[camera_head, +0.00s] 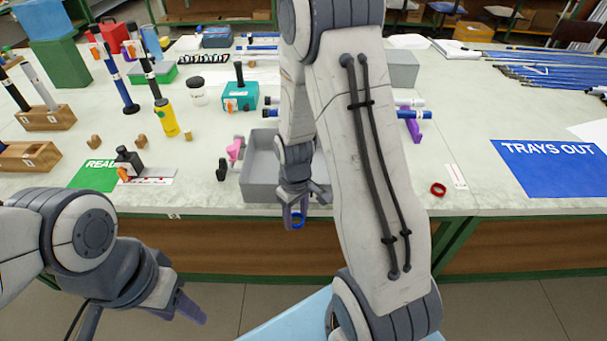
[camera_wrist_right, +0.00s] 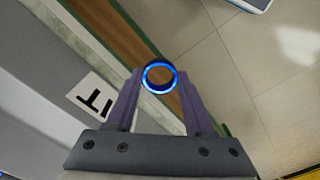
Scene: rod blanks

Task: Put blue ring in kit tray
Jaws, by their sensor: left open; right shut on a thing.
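The blue ring (camera_head: 300,222) is between the fingertips of my right gripper (camera_head: 295,213), which is shut on it. In the right wrist view the ring (camera_wrist_right: 159,92) shows as a bright blue hoop with its opening facing the camera. The grey kit tray (camera_head: 257,186) sits at the table's front edge, partly hidden by my right arm. In the head view the ring appears at the tray's front side, near the table edge. A label ending in "IT" (camera_wrist_right: 92,97) shows in the wrist view. My left gripper (camera_head: 188,308) is open and empty, low in front of the table.
A red ring (camera_head: 438,189) lies on the table to the right. A pink part (camera_head: 235,150) and a black part (camera_head: 221,169) stand left of the tray. A blue "TRAYS OUT" mat (camera_head: 550,172) lies far right. The table's front right is mostly clear.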

